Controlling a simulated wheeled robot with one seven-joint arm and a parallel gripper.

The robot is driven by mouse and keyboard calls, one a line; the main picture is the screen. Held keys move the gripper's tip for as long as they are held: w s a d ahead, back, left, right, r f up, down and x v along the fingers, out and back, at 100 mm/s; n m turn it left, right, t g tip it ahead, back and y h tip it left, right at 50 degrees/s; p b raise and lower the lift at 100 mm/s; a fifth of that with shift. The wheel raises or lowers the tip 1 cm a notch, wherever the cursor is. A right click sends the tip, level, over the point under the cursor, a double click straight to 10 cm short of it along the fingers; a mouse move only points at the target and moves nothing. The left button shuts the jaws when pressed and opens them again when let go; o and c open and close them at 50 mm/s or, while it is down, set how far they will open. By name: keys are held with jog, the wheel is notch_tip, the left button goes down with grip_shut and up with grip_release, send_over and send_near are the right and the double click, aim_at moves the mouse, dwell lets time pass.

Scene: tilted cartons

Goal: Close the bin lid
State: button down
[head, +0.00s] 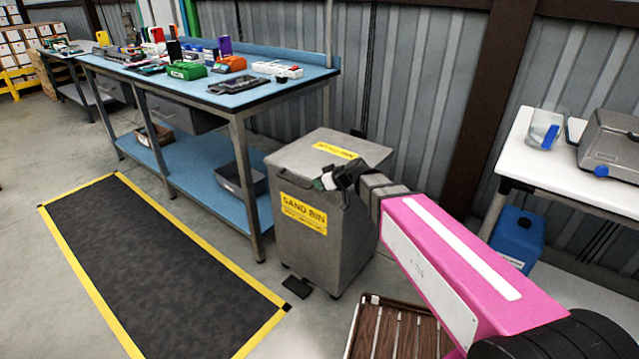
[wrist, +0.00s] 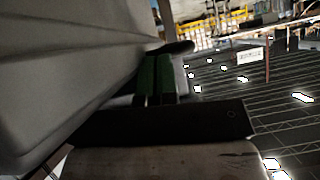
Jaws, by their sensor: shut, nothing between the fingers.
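The grey sand bin (head: 305,245) stands on the floor with a yellow label on its front. Its grey lid (head: 300,152) lies nearly level over the top and carries a smaller yellow label. I cannot tell whether a thin gap is left under the lid. My gripper (head: 324,182) is shut and empty at the front right edge of the lid, in front of part of the bin. In the wrist view my gripper's green fingers (wrist: 157,72) are close beside a large grey surface of the bin; contact is unclear.
A blue workbench (head: 225,95) with tools stands left of the bin. A white table (head: 560,160) is at the right. A slatted brown crate (head: 390,325) lies in front of the bin, below my arm. A dark floor mat (head: 150,260) lies at left.

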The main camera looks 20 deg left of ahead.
jog(key=a+r+v, duration=0.2)
jog(key=v, duration=1.1)
jog(key=s+d+f+m+g+h, duration=0.1)
jog(key=d+f+m+h, duration=0.2)
jog(key=d, duration=0.9)
jog(key=s+d+f+m+g+h, duration=0.1)
jog(key=d+f+m+h, duration=0.3)
jog(key=d+f, duration=0.6)
jog(key=s+d+f+m+g+h, duration=0.1)
jog(key=d+f+m+h, duration=0.3)
jog(key=d, duration=1.2)
notch_tip(320, 180, down, 3)
jog(key=shift+s+d+f+m, duration=0.2)
jog(key=shift+s+m, duration=0.15)
jog(key=shift+m, duration=0.85)
